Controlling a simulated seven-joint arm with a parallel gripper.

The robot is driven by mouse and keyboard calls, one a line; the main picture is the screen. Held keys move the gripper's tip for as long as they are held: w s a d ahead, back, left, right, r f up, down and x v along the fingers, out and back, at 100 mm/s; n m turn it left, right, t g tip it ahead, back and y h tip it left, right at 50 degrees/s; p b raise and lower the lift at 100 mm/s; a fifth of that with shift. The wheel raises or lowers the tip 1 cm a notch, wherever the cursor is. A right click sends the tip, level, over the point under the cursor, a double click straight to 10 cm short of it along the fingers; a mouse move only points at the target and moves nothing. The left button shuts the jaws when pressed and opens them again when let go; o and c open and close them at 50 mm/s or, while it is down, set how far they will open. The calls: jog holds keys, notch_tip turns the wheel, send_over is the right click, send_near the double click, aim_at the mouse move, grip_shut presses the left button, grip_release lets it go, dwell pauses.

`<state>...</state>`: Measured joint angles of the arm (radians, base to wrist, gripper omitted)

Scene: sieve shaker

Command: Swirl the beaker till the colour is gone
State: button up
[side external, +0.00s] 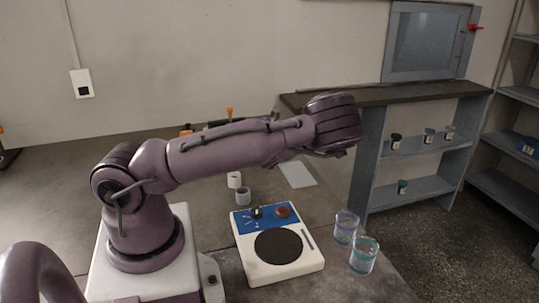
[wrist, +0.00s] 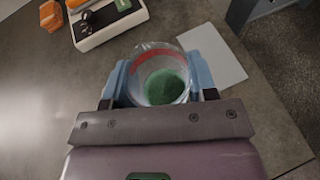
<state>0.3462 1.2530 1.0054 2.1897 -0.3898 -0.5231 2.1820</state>
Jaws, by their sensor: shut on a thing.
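In the wrist view, a clear beaker (wrist: 142,62) with a red band near its rim and dark green contents (wrist: 165,87) sits between the light blue fingers of my gripper (wrist: 158,78). My gripper is shut on the beaker, one finger on each side. The camera looks down into its mouth. In the side view my wrist is raised above the far part of the table, and the fingers and the held beaker are mostly hidden behind it. Two other clear beakers, one with pale contents (side external: 346,228) and one with teal contents (side external: 363,256), stand on the table at the right.
A white and blue device with a round black plate (side external: 279,246) stands in front of my arm. Small pale containers (side external: 243,196) stand behind it. A white sheet (side external: 298,174) lies near the table edge. A white tray (wrist: 108,24) shows in the wrist view. Shelves stand right.

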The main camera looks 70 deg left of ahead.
notch_tip(320, 180, up, 6)
jog(key=shift+f, duration=0.25)
dwell(0.4)
jog(key=w+d+r+m+t+h, duration=0.1)
jog(key=w+d+m+t+h, duration=0.2)
jog(key=d, duration=0.7)
jog(key=w+d+r+m+t+h, duration=0.1)
jog(key=w+d+m+t+h, duration=0.2)
jog(key=d, duration=0.8)
jog(key=w+d+r+m+t+h, duration=0.2)
jog(key=w+d+m+h, duration=0.3)
jog(key=d+m, duration=0.3)
jog(key=shift+w+d+t+h, duration=0.4)
jog(key=shift+d+t+h, duration=0.3)
jog(key=shift+d, duration=0.45)
